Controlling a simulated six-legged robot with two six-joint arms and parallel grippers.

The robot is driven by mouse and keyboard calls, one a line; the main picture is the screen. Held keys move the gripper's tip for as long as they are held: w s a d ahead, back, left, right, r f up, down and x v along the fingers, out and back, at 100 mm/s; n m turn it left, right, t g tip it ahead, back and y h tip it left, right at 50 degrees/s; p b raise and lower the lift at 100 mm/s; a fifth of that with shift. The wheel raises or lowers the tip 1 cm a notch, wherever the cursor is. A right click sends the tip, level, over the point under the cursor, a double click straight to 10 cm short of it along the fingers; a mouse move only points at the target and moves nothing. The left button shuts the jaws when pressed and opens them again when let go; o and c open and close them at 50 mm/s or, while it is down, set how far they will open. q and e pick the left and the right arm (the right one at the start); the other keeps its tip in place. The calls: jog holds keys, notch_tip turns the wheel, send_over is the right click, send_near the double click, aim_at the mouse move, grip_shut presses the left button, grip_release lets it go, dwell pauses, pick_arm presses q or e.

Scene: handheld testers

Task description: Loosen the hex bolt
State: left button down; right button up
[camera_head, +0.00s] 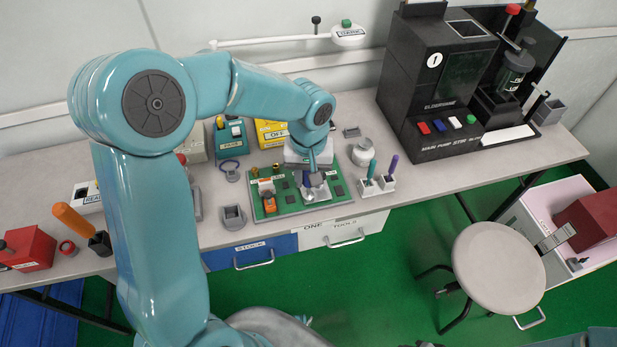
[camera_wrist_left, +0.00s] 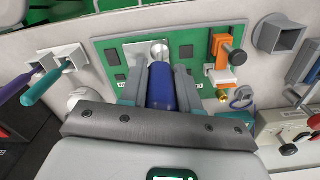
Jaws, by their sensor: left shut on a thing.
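A green circuit board (camera_head: 291,208) lies on the bench; it also shows in the left wrist view (camera_wrist_left: 192,73). My left gripper (camera_head: 318,178) is over its right part, pointing down. In the left wrist view the gripper (camera_wrist_left: 160,85) is shut on a blue cylindrical handle (camera_wrist_left: 161,90), a finger on each side. Just beyond the handle's end is a round silver piece (camera_wrist_left: 160,50), by a pale bracket (camera_wrist_left: 136,51) on the board. I cannot tell whether the silver piece is the hex bolt or whether the handle touches it. My right gripper is out of view.
An orange part (camera_head: 269,202) stands on the board's left side. Small holders with a teal tool (camera_head: 371,170) and a purple tool (camera_head: 393,166) stand to the right. A grey square cup (camera_head: 233,217) is left of the board. A black machine (camera_head: 432,80) fills the back right.

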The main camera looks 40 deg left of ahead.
pick_arm(q)
jog(key=shift+n, duration=0.5)
jog(key=shift+n+b, duration=1.1)
jog(key=shift+n, duration=0.8)
jog(key=shift+n+b, duration=0.35)
jog(key=shift+n, duration=0.75)
jog(key=shift+r, duration=0.1)
